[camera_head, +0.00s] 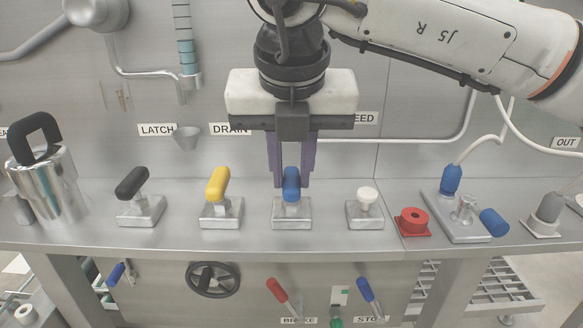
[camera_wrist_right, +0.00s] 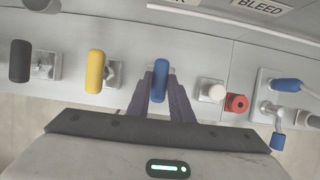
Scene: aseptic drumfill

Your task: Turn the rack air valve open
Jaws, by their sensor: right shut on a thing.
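A blue-handled valve (camera_head: 291,190) stands on a square metal base in the middle of the steel shelf. I cannot read a label that marks it as the rack air valve. Its handle points front to back and also shows in the right wrist view (camera_wrist_right: 160,80). My right gripper (camera_head: 291,180) reaches down from above, with one purple finger on each side of the blue handle, and is shut on it. Part of the handle is hidden by the gripper. My left gripper is not in view.
A yellow handle (camera_head: 218,185) and a black handle (camera_head: 132,183) stand to the left. A white knob (camera_head: 368,198), a red ring fitting (camera_head: 413,220) and a blue-plugged hose fitting (camera_head: 451,180) stand to the right. A handwheel (camera_head: 213,279) and levers are below the shelf.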

